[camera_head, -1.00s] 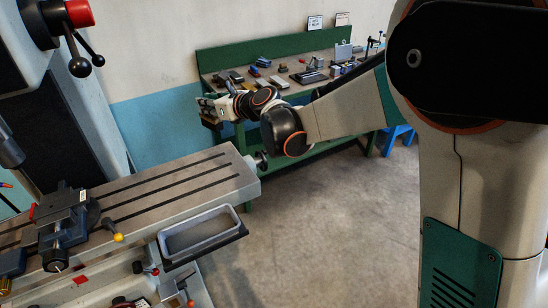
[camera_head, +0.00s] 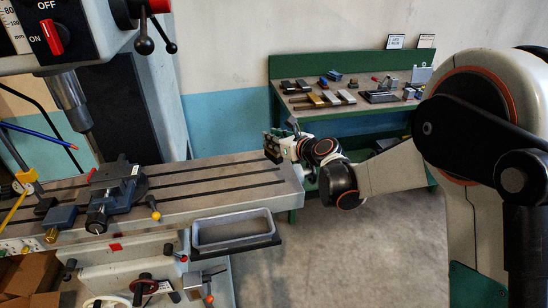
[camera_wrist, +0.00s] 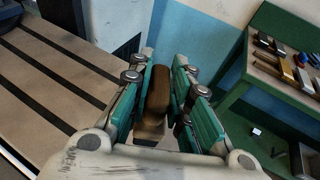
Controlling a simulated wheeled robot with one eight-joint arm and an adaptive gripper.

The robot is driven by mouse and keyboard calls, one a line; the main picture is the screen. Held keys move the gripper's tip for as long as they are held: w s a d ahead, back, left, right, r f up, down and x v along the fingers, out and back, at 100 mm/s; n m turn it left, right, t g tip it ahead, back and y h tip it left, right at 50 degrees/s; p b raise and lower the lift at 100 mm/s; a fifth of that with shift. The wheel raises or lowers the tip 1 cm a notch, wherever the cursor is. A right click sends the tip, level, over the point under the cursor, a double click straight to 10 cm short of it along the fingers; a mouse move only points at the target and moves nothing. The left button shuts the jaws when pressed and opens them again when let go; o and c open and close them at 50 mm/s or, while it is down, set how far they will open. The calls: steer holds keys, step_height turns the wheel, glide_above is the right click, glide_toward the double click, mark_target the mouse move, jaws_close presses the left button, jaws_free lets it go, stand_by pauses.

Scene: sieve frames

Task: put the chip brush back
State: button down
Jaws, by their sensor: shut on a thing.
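My gripper (camera_head: 274,147) is near the right end of the slotted machine table (camera_head: 225,180) in the head view. In the wrist view my gripper (camera_wrist: 165,75) has its green-padded fingers shut on a brown block-like piece, which I take to be the chip brush (camera_wrist: 157,95). Only this brown part and a paler part below it show between the fingers. The rest of the brush is hidden by the fingers and palm. In the head view the held piece is too small to make out clearly.
A blue-grey vise (camera_head: 113,190) is fixed on the machine table. A grey tray (camera_head: 236,243) hangs at the table's front. A drilling machine head (camera_head: 70,35) stands above on the left. A green workbench (camera_head: 278,110) with tools is behind. The floor at front right is clear.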

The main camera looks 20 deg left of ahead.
mark_target(275, 153)
steer(key=shift+f+b, duration=0.7)
steer(key=shift+f, duration=2)
steer(key=shift+f, duration=0.2)
steer(key=c, duration=1.5)
jaws_free()
steer(key=shift+r, duration=0.1)
steer(key=shift+r, duration=0.1)
steer(key=shift+s+d+r, duration=0.15)
steer(key=shift+s+d, duration=0.05)
steer(key=shift+d, duration=0.1)
steer(key=p+v, duration=0.2)
steer(key=v, duration=0.9)
steer(key=shift+s+d, duration=0.1)
